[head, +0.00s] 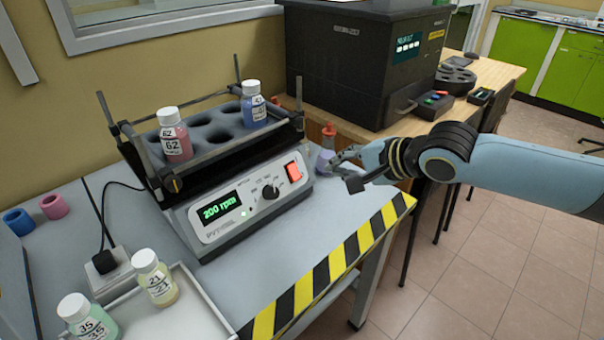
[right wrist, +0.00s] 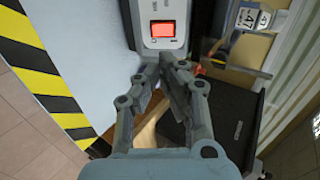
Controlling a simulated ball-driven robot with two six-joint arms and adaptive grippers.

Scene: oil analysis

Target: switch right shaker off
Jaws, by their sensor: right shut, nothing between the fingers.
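The shaker (head: 240,208) stands on the grey table, and its green display reads "200 rpm". Its red power switch (head: 293,171) is at the right end of the front panel, beside a black knob (head: 270,191). The switch also shows lit red in the right wrist view (right wrist: 162,29). My right gripper (head: 341,165) is shut and empty, just right of the switch and apart from it. In the right wrist view its fingertips (right wrist: 173,62) are just below the switch panel. My left gripper is not in view.
Bottle 62 (head: 174,137) and a blue-filled bottle (head: 254,106) sit in the shaker's rack. A white tray (head: 190,318) holds bottles 21 (head: 155,278) and 35 (head: 86,318). A black machine (head: 350,65) stands behind on a wooden table. The front strip of the grey table is clear.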

